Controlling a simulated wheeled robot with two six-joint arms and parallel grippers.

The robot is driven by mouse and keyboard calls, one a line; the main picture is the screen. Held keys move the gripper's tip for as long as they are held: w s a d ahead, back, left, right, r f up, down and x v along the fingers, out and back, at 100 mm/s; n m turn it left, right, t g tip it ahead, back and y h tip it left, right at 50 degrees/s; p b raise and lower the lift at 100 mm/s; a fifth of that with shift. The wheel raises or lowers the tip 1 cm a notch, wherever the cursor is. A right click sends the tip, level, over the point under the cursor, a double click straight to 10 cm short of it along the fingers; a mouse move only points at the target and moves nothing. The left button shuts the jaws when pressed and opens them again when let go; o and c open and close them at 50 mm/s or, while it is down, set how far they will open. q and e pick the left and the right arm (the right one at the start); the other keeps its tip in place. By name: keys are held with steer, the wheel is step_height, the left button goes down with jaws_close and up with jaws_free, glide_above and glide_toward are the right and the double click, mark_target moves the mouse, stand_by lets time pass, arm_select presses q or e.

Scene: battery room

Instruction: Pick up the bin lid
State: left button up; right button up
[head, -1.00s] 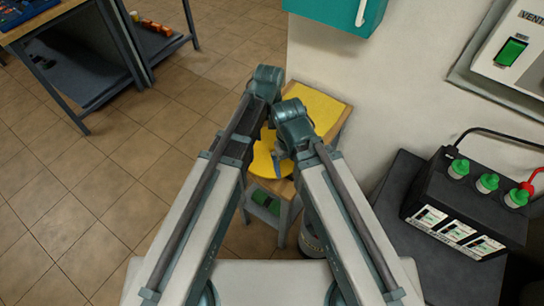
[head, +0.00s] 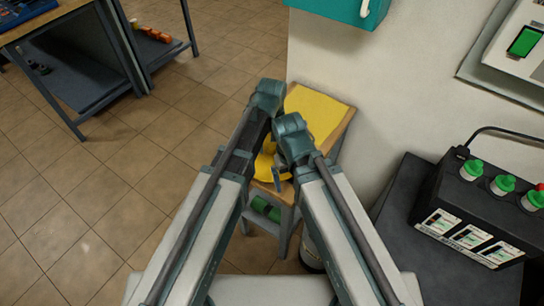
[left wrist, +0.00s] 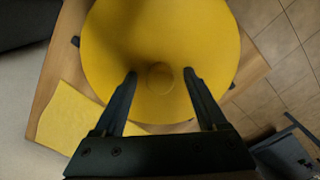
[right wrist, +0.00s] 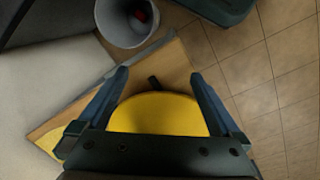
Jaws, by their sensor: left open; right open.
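The bin lid (left wrist: 158,30) is a round yellow disc with a small central knob and dark tabs at its rim. It rests on a small wooden-topped stand (left wrist: 50,95). In the left wrist view my left gripper (left wrist: 160,73) is open over the lid, with a finger on either side of the knob. Whether the fingers touch the lid cannot be told. In the right wrist view my right gripper (right wrist: 157,72) is open, with the lid's edge (right wrist: 160,112) and one dark tab between its fingers. In the head view my wrists hide much of the lid (head: 264,168).
A yellow sheet (head: 318,108) lies on the stand beside the lid. An open pale bin (right wrist: 112,28) with something red inside stands close to the stand. A wall (head: 400,100) and a dark bench with a battery unit (head: 470,215) are at right. Tiled floor (head: 110,200) is clear at left.

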mark_target(272, 145)
arm_select(q)
steer(key=shift+r, duration=0.1)
jaws_close()
arm_select(e)
steer(key=shift+r, duration=0.1)
stand_by(0.3)
arm_select(q)
step_height(272, 145, up, 10)
steer(key=p, duration=1)
arm_select(e)
step_height(272, 145, up, 10)
steer(key=shift+c, duration=0.2)
